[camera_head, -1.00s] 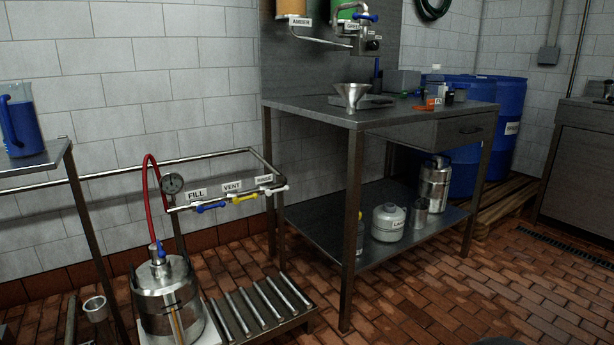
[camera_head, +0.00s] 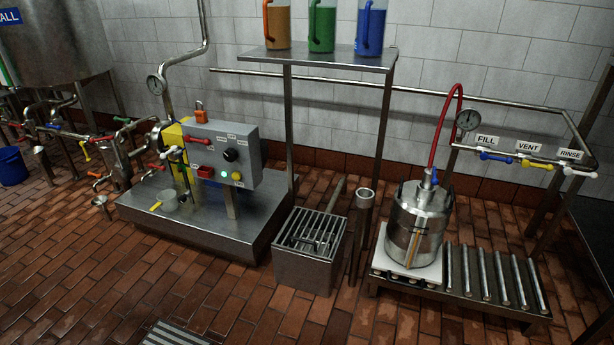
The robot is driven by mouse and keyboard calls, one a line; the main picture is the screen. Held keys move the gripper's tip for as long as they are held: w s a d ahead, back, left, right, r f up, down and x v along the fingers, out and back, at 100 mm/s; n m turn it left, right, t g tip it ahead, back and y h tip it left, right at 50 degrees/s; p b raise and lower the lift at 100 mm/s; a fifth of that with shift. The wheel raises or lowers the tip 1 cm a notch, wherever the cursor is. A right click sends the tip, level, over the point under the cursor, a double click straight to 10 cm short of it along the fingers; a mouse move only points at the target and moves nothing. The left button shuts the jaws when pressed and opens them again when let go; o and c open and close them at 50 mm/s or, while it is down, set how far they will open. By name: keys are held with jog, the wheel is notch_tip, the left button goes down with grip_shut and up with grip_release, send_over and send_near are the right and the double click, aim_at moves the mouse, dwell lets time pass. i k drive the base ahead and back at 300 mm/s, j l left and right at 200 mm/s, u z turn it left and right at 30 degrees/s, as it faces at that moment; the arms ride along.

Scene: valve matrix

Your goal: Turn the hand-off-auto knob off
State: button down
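A grey control box (camera_head: 222,152) stands on posts above a steel skid at the left of the middle. A round black knob (camera_head: 230,155) sits on its front face, with small white labels above it that are too small to read; it looks like the hand-off-auto knob, and I cannot tell its setting. A red-handled lever (camera_head: 198,140), a red block (camera_head: 205,172), a green light (camera_head: 224,174) and a yellow button (camera_head: 237,176) are on the same face. My gripper is not in view.
A grated box (camera_head: 308,245), a steel keg (camera_head: 418,222) and a roller conveyor (camera_head: 490,275) stand to the right. A shelf (camera_head: 325,60) holds coloured jugs. The brick floor (camera_head: 90,270) in front is mostly clear.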

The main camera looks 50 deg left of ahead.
aim_at(230, 155)
jog(key=u, duration=2.5)
